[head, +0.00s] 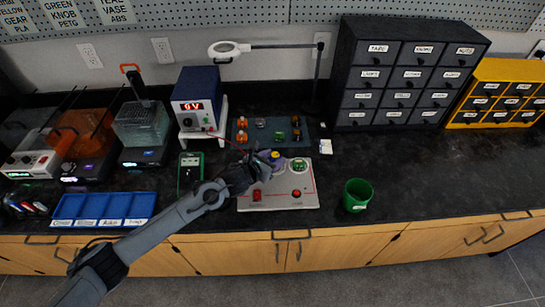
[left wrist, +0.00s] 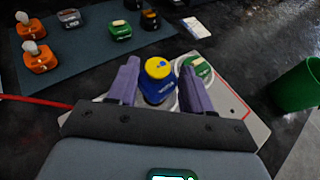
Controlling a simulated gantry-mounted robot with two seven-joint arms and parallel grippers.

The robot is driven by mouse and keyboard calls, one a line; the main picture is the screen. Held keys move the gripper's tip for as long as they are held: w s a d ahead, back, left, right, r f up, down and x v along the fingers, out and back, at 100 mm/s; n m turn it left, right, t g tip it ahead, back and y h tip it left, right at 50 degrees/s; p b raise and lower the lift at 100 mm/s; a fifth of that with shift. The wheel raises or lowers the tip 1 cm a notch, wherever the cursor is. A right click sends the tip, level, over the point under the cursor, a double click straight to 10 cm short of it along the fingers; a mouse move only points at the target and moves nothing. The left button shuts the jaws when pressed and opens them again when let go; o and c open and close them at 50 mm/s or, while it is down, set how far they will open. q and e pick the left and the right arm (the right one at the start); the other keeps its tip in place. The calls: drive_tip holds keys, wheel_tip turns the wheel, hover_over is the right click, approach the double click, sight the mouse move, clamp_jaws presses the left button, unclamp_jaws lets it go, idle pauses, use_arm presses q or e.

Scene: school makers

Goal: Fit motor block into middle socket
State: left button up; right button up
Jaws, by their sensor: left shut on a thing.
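My left gripper (head: 262,160) is over the light grey board (head: 275,201). In the left wrist view its two purple fingers (left wrist: 160,92) are shut on the motor block, a blue block with a yellow top (left wrist: 158,85). A pale round socket rim shows around the block's lower part. I cannot tell whether the block is seated in it. A green block (head: 299,166) sits in the right socket. The left part of the board's back is hidden by my gripper. My right gripper is not in view.
A dark blue mat (head: 263,145) behind the board holds several orange, grey, green and dark blocks. A green cup (head: 357,195) stands right of the board. A green meter (head: 190,172) and blue tray (head: 104,208) lie left.

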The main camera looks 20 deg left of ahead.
use_arm(q)
drive_tip(key=shift+d+f+b, duration=0.1)
drive_tip(key=shift+f+b, duration=0.2)
drive_tip(key=shift+f, duration=0.4)
idle(0.4)
idle(0.8)
drive_tip(key=shift+f+b, duration=0.55)
drive_tip(key=shift+b, duration=0.05)
drive_tip(key=o, duration=0.8)
drive_tip(key=shift+c, duration=0.2)
drive_tip(key=shift+s, duration=0.1)
